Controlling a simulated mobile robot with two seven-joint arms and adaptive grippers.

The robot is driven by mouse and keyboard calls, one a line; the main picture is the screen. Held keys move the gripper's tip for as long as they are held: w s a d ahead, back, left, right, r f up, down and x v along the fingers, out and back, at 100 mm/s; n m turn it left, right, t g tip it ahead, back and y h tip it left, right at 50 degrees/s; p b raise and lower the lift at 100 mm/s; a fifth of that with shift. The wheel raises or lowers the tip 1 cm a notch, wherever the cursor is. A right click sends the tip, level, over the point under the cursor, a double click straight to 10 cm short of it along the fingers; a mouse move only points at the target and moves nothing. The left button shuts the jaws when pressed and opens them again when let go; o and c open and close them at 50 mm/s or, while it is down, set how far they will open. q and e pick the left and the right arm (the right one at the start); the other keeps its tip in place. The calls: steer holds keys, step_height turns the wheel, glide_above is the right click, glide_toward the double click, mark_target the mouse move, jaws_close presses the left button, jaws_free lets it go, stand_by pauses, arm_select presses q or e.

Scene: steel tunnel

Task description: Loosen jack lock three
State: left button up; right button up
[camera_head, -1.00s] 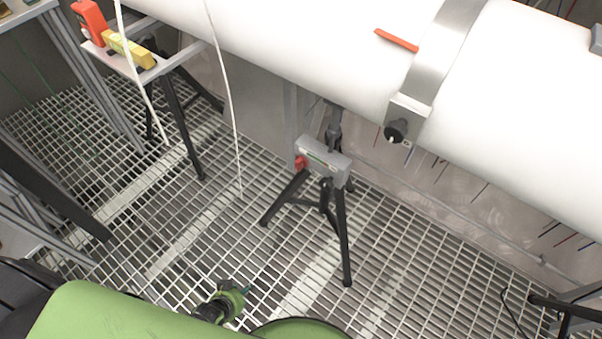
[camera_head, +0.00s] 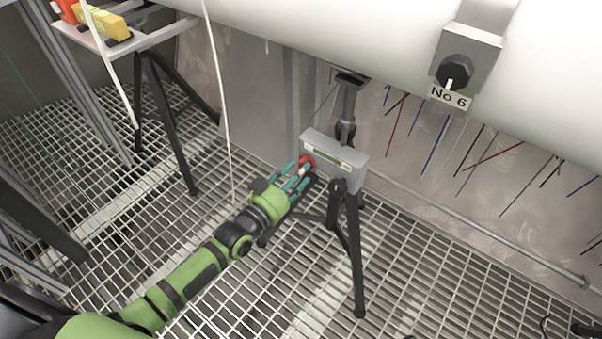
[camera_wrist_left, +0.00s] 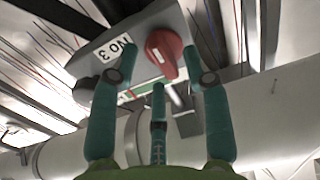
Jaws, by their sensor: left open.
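The jack's grey box (camera_head: 335,157) sits on a black tripod stand under the white pipe. My right gripper is out of view.
The white pipe (camera_head: 330,22) runs overhead, with a clamp and dark knob labelled "No 6" (camera_head: 455,72) at right. A white cord (camera_head: 217,85) hangs left of the stand. A bench (camera_head: 110,38) with red and yellow items stands at upper left. Grating floor (camera_head: 215,295) is open around the tripod.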

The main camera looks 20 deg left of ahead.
arm_select(q)
steer(key=shift+x, duration=0.9)
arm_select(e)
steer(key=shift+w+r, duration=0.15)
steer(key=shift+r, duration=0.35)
arm_select(q)
jaws_close()
